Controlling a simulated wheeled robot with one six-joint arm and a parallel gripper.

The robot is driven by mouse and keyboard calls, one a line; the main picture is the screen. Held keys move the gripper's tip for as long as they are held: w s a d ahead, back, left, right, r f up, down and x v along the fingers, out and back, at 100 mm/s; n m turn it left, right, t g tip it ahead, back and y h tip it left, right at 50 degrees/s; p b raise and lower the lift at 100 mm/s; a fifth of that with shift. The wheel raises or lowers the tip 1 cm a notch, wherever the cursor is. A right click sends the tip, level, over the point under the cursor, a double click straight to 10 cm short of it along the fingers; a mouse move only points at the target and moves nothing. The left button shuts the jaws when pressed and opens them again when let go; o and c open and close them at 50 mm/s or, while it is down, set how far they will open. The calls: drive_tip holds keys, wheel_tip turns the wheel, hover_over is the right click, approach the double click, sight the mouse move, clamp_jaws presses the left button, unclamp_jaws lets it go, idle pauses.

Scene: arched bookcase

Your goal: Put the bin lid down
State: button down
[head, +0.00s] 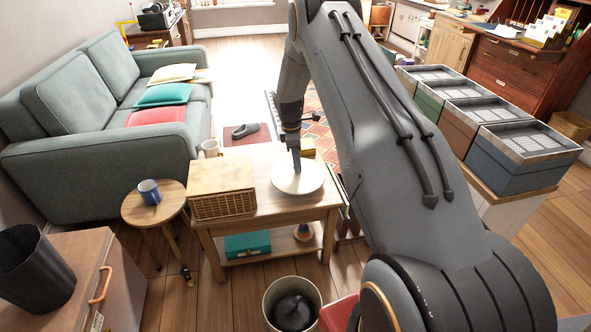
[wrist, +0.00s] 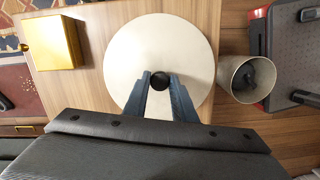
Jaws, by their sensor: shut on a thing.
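The bin lid (head: 312,180) is a round cream disc with a small black knob in its middle. It lies flat at the right end of the wooden side table (head: 262,208), and I cannot tell whether it touches the top. In the wrist view the lid (wrist: 130,55) fills the middle, above the wood. My gripper (head: 296,168) points down over the lid. Its blue-grey fingers (wrist: 160,84) are shut on the black knob. The open bin (head: 267,303) stands on the floor in front of the table, with something dark inside; it also shows in the wrist view (wrist: 228,72).
A wicker-fronted box (head: 222,180) stands left of the lid on the table. A gold box (wrist: 50,42) lies close behind the lid. A round stool (head: 170,203) with a blue mug stands left. Several lidded crates (head: 515,165) stand right.

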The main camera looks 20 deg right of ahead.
drive_tip(key=shift+f, duration=1.65)
drive_tip(key=shift+f, duration=0.1)
drive_tip(key=c, duration=1.5)
unclamp_jaws()
drive_tip(key=shift+o, duration=0.2)
